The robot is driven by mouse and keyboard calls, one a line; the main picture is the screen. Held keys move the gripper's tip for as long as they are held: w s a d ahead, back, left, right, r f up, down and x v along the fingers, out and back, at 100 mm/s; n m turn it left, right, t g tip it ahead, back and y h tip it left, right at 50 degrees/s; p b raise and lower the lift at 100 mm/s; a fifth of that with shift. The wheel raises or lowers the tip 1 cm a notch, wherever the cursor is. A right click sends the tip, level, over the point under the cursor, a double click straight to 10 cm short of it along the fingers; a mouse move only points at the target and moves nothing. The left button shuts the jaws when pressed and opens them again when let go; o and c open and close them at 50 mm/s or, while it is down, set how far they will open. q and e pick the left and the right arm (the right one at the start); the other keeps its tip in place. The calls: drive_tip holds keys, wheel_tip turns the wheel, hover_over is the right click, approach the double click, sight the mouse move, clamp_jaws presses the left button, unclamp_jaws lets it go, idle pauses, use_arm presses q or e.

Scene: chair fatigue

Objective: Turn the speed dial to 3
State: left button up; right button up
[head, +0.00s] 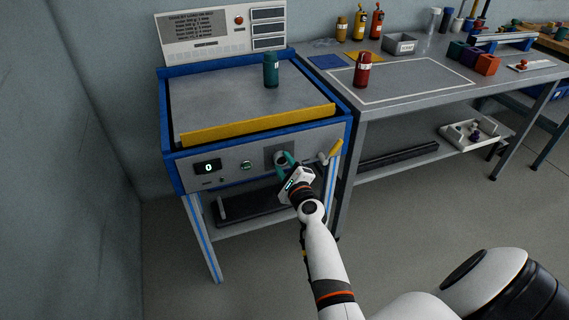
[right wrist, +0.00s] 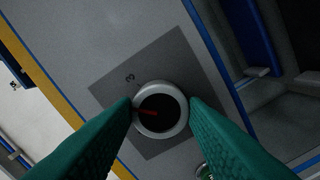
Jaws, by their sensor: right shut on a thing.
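The speed dial (right wrist: 160,109) is a round knob with a pale rim, a dark face and a red pointer, on a dark grey square plate (right wrist: 112,92). In the right wrist view the pointer lies toward the left finger, and a "3" (right wrist: 129,77) is printed up and left of the knob. In the head view the dial's plate (head: 270,153) is on the blue-framed machine's front panel. My right gripper (head: 284,163) is shut on the dial, with a green finger on each side, as the right wrist view (right wrist: 162,112) shows. My left gripper is not in view.
The panel also has a display (head: 208,168) reading 0, a green button (head: 247,166) and a yellow-handled lever (head: 331,150) close right of my gripper. A teal bottle (head: 271,70) stands on the machine top behind a yellow bar (head: 260,124). A workbench (head: 420,100) stands to the right.

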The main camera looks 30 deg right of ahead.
drive_tip(key=m, duration=0.2)
drive_tip(key=shift+m+p, duration=0.3)
drive_tip(key=shift+m, duration=0.1)
use_arm(q)
drive_tip(key=shift+s+a+f+p, duration=0.15)
drive_tip(key=shift+s+f, duration=0.6)
drive_tip(key=shift+s, duration=0.1)
drive_tip(key=shift+s+a+f+p, duration=0.1)
drive_tip(key=shift+s+f+p, duration=0.05)
drive_tip(key=shift+s+f, duration=0.65)
use_arm(e)
drive_tip(key=shift+m, duration=1.8)
drive_tip(key=o, duration=1)
drive_tip(key=shift+s, duration=0.15)
use_arm(q)
drive_tip(key=shift+s+a+f+p, duration=0.1)
drive_tip(key=shift+s+f+p, duration=0.2)
drive_tip(key=shift+s+f, duration=0.3)
use_arm(e)
drive_tip(key=shift+v, duration=3.6)
use_arm(q)
drive_tip(key=shift+s+r, duration=0.1)
drive_tip(key=shift+s, duration=0.1)
use_arm(e)
drive_tip(key=shift+a, duration=0.1)
